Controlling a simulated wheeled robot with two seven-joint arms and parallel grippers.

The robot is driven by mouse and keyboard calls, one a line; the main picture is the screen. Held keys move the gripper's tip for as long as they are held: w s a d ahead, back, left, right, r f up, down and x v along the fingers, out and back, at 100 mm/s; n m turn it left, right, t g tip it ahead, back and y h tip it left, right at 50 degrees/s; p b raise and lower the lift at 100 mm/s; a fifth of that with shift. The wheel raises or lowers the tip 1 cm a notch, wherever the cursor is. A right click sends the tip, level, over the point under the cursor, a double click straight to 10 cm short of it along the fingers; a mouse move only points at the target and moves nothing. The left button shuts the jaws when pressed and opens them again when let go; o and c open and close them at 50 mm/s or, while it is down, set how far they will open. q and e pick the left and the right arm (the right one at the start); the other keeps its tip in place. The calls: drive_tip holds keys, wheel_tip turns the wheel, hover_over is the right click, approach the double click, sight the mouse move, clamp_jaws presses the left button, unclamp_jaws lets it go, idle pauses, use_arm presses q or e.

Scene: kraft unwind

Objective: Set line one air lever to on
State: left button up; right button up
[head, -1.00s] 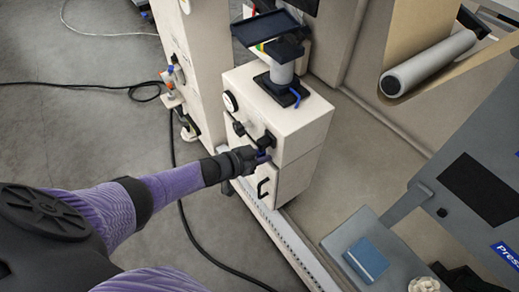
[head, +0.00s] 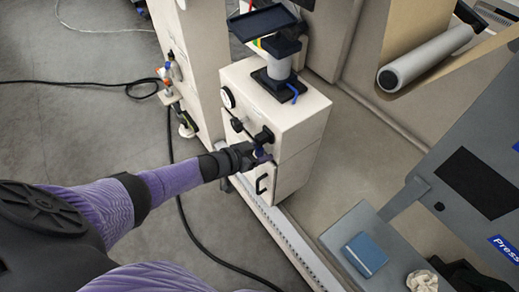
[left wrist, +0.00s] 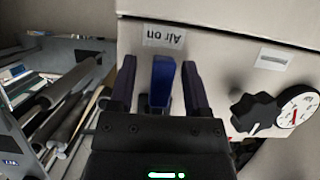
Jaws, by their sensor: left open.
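The blue air lever (left wrist: 162,82) stands between the two fingers of my left gripper (left wrist: 160,85) in the left wrist view, with a gap on each side. A label reading "Air on" (left wrist: 163,37) shows upside down just beyond the lever's tip. In the head view my left gripper (head: 262,154) is at the front face of the cream cabinet (head: 300,125), and the lever there is mostly hidden by it. The gripper is open. My right gripper is not in view.
A black knob (left wrist: 256,113) and a round gauge (left wrist: 298,107) sit beside the lever on the cabinet face. A black handle (head: 262,184) is below the gripper. A grey shelf with a blue box (head: 366,254) stands at the lower right.

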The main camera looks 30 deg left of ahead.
use_arm(q)
drive_tip(key=shift+s+a+r, duration=0.1)
drive_tip(key=shift+s, duration=0.05)
drive_tip(key=p+v, duration=0.5)
drive_tip(key=v, duration=0.4)
drive_tip(key=shift+s+p, duration=0.25)
drive_tip(key=shift+p, duration=0.05)
drive_tip(key=shift+r, duration=0.1)
